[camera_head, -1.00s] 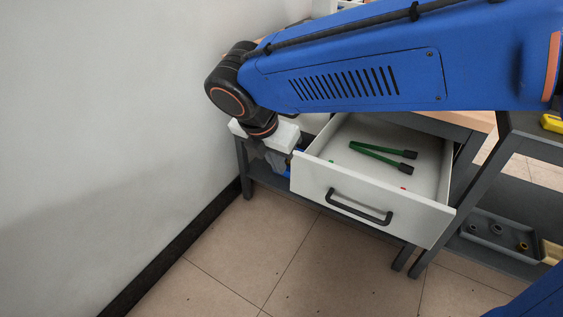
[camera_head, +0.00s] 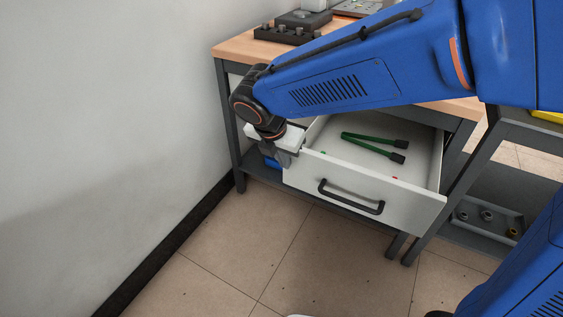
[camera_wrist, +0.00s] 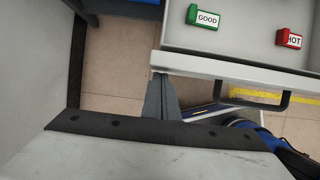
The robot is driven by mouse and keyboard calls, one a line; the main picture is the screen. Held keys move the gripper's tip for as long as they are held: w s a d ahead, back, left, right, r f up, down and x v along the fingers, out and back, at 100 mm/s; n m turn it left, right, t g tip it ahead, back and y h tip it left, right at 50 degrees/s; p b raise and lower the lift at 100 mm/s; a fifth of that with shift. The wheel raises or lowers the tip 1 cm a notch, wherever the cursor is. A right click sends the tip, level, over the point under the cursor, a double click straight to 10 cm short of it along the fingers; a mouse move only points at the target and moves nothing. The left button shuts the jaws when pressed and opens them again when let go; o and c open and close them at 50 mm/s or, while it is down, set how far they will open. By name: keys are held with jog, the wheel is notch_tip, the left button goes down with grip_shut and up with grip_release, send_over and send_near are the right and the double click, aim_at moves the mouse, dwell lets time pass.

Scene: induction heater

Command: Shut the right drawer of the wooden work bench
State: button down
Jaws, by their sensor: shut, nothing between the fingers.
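The right drawer (camera_head: 350,195) of the wooden work bench (camera_head: 236,47) stands pulled out. Its front is pale with a dark bar handle (camera_head: 350,199). It also shows in the wrist view (camera_wrist: 210,68), with its handle (camera_wrist: 262,102) to the right. My gripper (camera_head: 285,160) is shut and empty, pointing down at the left end of the drawer front. In the wrist view the fingers (camera_wrist: 161,95) are just outside the front panel's left end, left of the handle. They look very close to the panel; I cannot tell whether they touch.
Green-handled tongs (camera_head: 372,147), a green GOOD block (camera_wrist: 205,17) and a red HOT block (camera_wrist: 289,38) lie inside the drawer. A wall (camera_head: 100,110) is close at left. A dark rack (camera_head: 455,170) with a tray stands at right. Floor before the drawer is clear.

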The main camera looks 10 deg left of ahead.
jog(key=shift+w, duration=0.1)
jog(key=w+d, duration=0.5)
jog(key=w, duration=0.9)
jog(key=w+d, duration=0.5)
jog(key=w, duration=0.9)
jog(key=shift+w+d, duration=0.2)
jog(key=shift+w, duration=0.05)
